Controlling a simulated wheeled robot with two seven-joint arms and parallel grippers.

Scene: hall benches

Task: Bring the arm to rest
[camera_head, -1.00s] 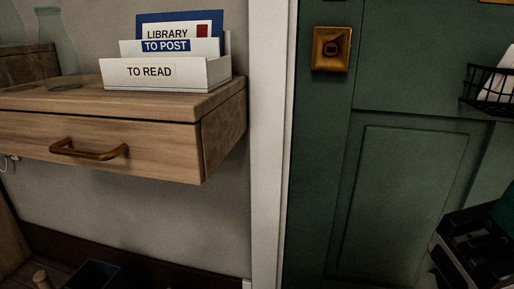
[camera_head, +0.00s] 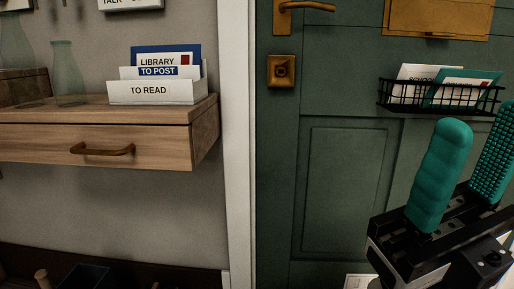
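My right gripper (camera_head: 462,172) is at the lower right of the head view. Its two teal ribbed fingers point up and stand apart, with nothing visible between them. It is in front of the green door (camera_head: 345,190), below and right of the black wire basket (camera_head: 440,97) that hangs on the door. My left gripper is not in view.
A wooden wall shelf with a closed drawer (camera_head: 50,145) is at the left. It bears a white letter sorter (camera_head: 185,92) and glass bottles (camera_head: 68,75). The basket holds a teal-edged envelope (camera_head: 463,88) and a white one. A brass handle (camera_head: 305,6) is on the door.

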